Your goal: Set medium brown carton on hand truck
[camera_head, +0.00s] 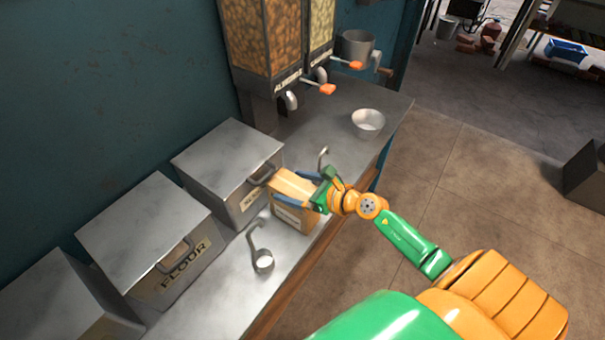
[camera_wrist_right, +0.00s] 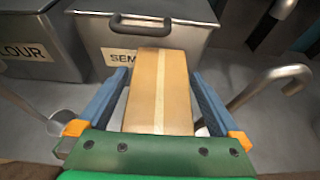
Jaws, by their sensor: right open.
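A brown carton (camera_head: 292,200) with a pale label stands on the metal counter, in front of a lidded metal bin. My right gripper (camera_head: 302,192) is at the carton, with one finger on each side of it. In the right wrist view the carton (camera_wrist_right: 160,90), with a pale tape strip, lies between the two blue fingers of my right gripper (camera_wrist_right: 160,100). The fingers are open, and gaps show between them and the carton. My left gripper is not in view. I cannot make out a hand truck for certain.
Metal bins, one marked FLOUR (camera_head: 150,235), line the wall. A ladle (camera_head: 262,258) lies left of the carton and a bowl (camera_head: 368,123) stands farther back. Dispensers (camera_head: 265,45) stand behind. The floor (camera_head: 460,200) right of the counter is clear.

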